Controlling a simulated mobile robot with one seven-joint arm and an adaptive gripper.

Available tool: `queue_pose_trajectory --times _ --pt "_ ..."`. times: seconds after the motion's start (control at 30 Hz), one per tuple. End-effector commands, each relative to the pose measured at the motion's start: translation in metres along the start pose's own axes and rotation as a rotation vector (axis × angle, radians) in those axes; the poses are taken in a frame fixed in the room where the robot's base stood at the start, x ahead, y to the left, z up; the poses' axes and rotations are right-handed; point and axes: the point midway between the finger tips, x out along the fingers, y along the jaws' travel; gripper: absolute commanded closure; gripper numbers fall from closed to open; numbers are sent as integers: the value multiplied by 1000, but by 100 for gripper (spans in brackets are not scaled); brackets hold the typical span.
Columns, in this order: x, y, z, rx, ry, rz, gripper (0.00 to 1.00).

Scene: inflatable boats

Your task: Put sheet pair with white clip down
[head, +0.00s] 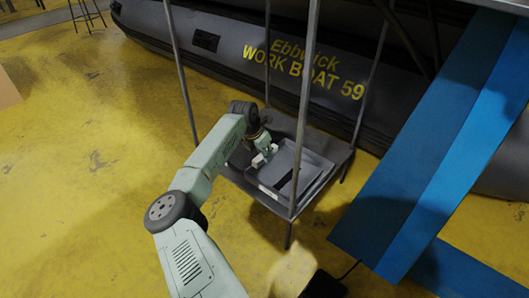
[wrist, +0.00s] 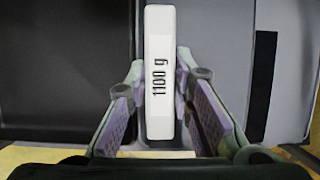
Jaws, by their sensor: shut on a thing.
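A grey sheet pair (wrist: 222,60) with a black strip spreads to the right of the clip. In the head view my gripper (head: 263,155) is low over the small grey shelf (head: 236,178), with the white clip (head: 258,162) at its tip. The grey sheets (head: 313,172) are beside it, at the shelf's right part. I cannot tell whether they touch the shelf, and the clip's grip on them is hidden.
Thin metal posts (head: 305,90) rise at the shelf's corners, close to my arm. A dark inflatable boat (head: 225,45) lies behind. A blue panel structure (head: 435,150) stands to the right. The yellow floor (head: 90,180) is open on the left.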

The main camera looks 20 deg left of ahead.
Motion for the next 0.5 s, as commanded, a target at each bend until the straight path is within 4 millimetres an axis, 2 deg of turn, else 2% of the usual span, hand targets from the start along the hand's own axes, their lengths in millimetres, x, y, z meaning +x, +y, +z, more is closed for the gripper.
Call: queue_pose_trajectory --times 0.07,0.1,0.4,0.5 --pt "2 0 -1 0 -1 0 100" --pt "3 0 -1 0 0 0 78" --pt "3 0 -1 0 0 0 59" --pt "3 0 -1 0 0 0 59"
